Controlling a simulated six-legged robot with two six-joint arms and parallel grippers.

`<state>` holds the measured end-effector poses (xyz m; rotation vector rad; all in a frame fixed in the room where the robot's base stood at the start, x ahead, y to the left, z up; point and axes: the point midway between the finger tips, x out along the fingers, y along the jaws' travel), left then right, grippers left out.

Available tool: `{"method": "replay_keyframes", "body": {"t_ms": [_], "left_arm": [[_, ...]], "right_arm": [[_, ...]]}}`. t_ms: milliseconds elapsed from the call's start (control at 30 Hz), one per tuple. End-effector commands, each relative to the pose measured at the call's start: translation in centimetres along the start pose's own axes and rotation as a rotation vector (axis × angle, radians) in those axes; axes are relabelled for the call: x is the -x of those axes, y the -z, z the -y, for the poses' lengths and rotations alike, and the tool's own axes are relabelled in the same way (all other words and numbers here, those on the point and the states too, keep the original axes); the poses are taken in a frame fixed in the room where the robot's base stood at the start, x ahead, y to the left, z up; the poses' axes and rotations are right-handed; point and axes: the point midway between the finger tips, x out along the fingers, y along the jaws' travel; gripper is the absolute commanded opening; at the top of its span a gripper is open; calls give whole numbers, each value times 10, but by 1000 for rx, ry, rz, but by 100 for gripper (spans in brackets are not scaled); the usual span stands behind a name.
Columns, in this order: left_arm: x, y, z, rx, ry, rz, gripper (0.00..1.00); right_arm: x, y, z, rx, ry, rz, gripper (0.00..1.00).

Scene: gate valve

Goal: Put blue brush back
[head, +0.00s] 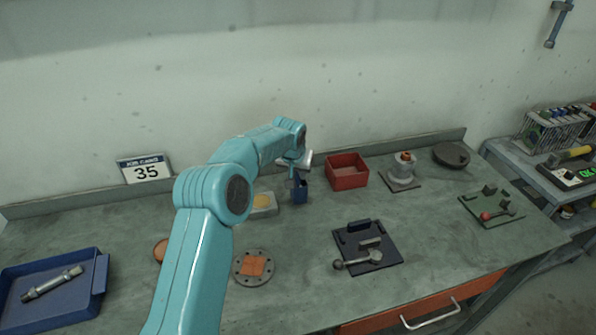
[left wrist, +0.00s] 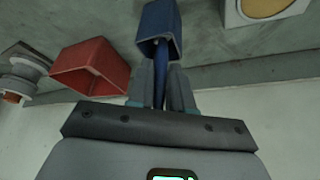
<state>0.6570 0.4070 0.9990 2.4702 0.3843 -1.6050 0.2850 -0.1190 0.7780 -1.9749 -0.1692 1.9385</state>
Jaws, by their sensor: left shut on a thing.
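My left gripper (head: 295,168) is over the back middle of the bench. In the left wrist view my left gripper (left wrist: 160,88) is shut on the blue brush (left wrist: 161,72), of which a thin blue length shows between the fingers. A small dark blue open-topped holder (head: 300,188) stands on the bench right below the gripper; it also shows in the left wrist view (left wrist: 158,20). The brush's far end reaches the holder's mouth and seems to go inside; its depth is hidden. The right gripper is out of view.
A red open box (head: 347,172) stands just right of the holder.

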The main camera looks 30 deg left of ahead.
Motion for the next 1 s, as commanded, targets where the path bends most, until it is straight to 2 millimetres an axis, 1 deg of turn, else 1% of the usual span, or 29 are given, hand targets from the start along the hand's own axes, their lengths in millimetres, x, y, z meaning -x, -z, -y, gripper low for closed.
{"method": "replay_keyframes", "body": {"t_ms": [200,233,267,300,533,600,667,767,1000], "left_arm": [[-4,-2,-1,0,-1,0,0],[-2,-1,-1,0,-1,0,30],[-2,-1,-1,0,-1,0,40],[-2,-1,0,0,-1,0,46],[-2,-1,-1,0,-1,0,46],[1,0,-1,0,-1,0,46],[4,0,-1,0,-1,-2,46],[20,1,0,0,-1,-5,46],[77,1,-1,1,-2,-6,46]], "right_arm": [[-4,1,-1,0,0,-1,52],[-2,1,-1,0,0,-1,52],[-2,1,-1,0,0,-1,52],[-2,1,-1,0,0,-1,52],[-2,0,-1,0,0,-1,52],[1,0,0,0,0,-1,52],[-2,1,-1,0,0,-1,52],[-7,1,-2,0,0,-1,52],[-17,1,-6,0,0,-1,52]]}}
